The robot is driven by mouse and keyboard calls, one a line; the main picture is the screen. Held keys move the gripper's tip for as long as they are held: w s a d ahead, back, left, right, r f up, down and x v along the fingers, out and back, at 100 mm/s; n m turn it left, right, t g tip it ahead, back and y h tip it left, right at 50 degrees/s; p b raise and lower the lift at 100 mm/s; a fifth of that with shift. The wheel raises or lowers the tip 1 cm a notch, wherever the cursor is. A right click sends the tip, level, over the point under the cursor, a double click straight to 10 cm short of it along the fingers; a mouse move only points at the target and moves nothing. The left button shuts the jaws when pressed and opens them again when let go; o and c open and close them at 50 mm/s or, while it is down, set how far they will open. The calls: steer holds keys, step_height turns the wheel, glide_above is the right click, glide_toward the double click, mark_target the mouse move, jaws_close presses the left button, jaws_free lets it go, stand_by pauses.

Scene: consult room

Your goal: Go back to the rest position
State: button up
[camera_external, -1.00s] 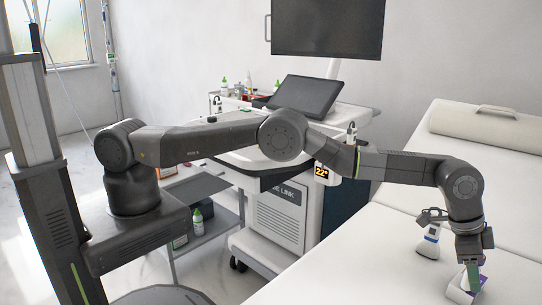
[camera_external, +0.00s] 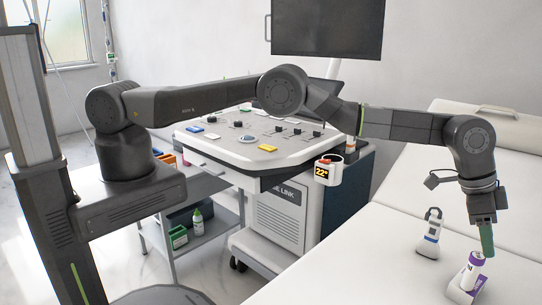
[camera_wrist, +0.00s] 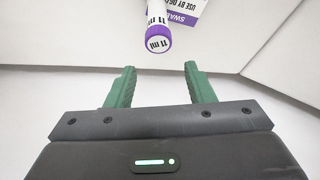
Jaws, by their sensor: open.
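My gripper (camera_external: 487,250) points down over the exam bed at the right, with its green fingers apart and nothing between them. In the wrist view, my gripper (camera_wrist: 160,84) shows a clear gap between the two fingertips. A white tube with a purple end (camera_external: 472,269) stands slightly tilted just below and left of the fingers; its purple-rimmed end marked "11 ml" (camera_wrist: 157,30) shows beyond the fingertips in the wrist view. A white and purple label reading "SWAB" (camera_wrist: 183,12) is beside it. How the tube is supported is unclear.
A white and blue handheld device (camera_external: 430,236) stands on the bed (camera_external: 400,265) left of the tube. A large monitor (camera_external: 327,28) hangs behind.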

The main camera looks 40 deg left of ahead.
step_height(320, 180, up, 5)
steer(key=w+a+r+n+t+y+b, duration=0.1)
steer(key=w+a+n+b, duration=0.3)
steer(key=w+a, duration=0.6)
steer(key=shift+w+a+n+t+b, duration=0.2)
steer(key=shift+a+n+t+b, duration=0.15)
steer(key=shift+b, duration=1)
